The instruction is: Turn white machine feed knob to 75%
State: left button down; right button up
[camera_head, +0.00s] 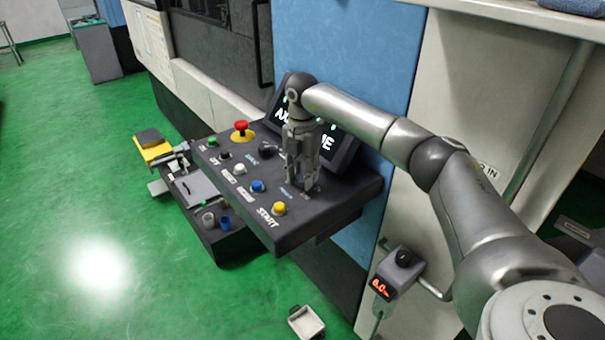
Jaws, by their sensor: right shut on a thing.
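The white machine's dark control panel (335,205) juts out in the middle of the view, with a tilted screen (340,148) behind it. My right gripper (302,188) points down onto the right part of the panel, behind the yellow START button. It is shut on a knob there. The fingers hide the knob, so its pointer and setting cannot be read. A black knob (266,149) stands free to the left of the gripper. My left gripper is not in view.
A red emergency button (241,130), a white button (239,168), a blue button (257,186) and a yellow START button (279,208) stand on the panel. A box with a red display (381,285) is at lower right. Green floor (110,220) is open at left.

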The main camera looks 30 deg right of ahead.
aim_at(303, 177)
jog(key=o, duration=1.1)
jog(key=shift+c, duration=0.2)
notch_tip(303, 177, up, 12)
